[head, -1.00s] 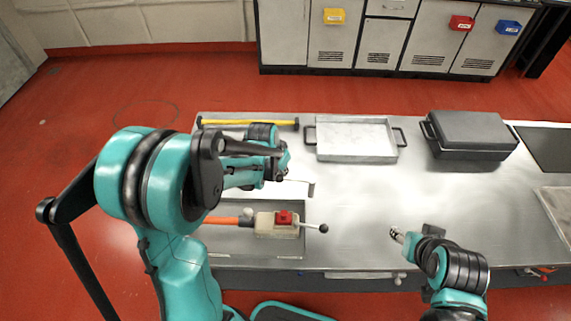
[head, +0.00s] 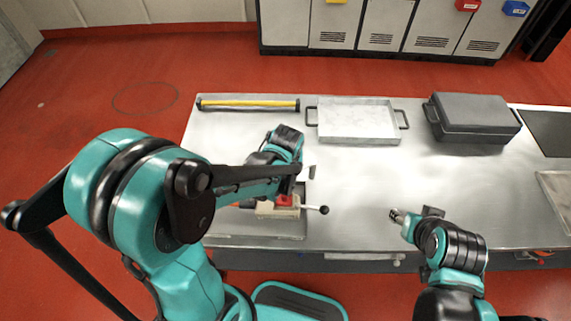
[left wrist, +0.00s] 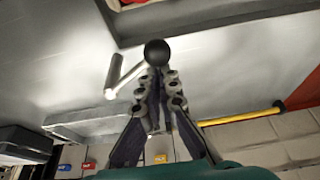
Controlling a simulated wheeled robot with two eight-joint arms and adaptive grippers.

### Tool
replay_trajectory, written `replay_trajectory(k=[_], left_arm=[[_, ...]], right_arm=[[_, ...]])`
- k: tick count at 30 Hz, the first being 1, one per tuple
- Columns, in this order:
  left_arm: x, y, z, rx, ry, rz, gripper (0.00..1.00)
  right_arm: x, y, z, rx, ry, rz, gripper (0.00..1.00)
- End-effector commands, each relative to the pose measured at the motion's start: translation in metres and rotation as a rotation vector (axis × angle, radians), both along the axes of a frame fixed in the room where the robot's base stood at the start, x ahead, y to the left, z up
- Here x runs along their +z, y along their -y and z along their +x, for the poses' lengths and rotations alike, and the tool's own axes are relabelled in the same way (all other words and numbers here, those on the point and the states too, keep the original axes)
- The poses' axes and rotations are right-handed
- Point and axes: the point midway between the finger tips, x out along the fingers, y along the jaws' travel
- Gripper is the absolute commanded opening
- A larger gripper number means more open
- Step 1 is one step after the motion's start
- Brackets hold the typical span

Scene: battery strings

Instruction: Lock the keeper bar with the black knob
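The black knob (head: 323,210) sits on the end of a short lever at the right of a pale block with a red top (head: 284,201). My left arm partly covers this block in the head view. In the left wrist view the black knob (left wrist: 157,52) appears just past the tips of my left gripper (left wrist: 158,78), whose fingers are close together with nothing seen between them. A bent grey bar (left wrist: 112,75) stands beside the knob; its upright end (head: 312,172) shows in the head view. My right gripper (head: 397,215) hangs over the bench at the right; its finger gap is too small to judge.
A silver tray with handles (head: 357,137) and a black case (head: 473,125) stand at the back of the bench. A yellow bar (head: 248,104) lies at the back left. The bench middle, right of the knob, is clear.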

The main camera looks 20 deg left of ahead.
Motion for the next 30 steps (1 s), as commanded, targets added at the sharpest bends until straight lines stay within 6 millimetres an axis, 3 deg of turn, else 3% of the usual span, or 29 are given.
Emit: replay_trajectory(k=[20,26,30], left_arm=[[0.000,0.005,-0.008,-0.004,-0.012,-0.009,0.00],[0.022,0.007,-0.015,-0.005,-0.009,-0.007,0.00],[0.049,0.008,-0.022,-0.004,-0.006,-0.005,0.00]], right_arm=[[-0.001,0.000,0.000,0.000,0.000,0.000,0.47],[0.000,0.000,0.000,0.000,0.000,0.000,0.47],[0.000,0.000,0.000,0.000,0.000,0.000,0.47]])
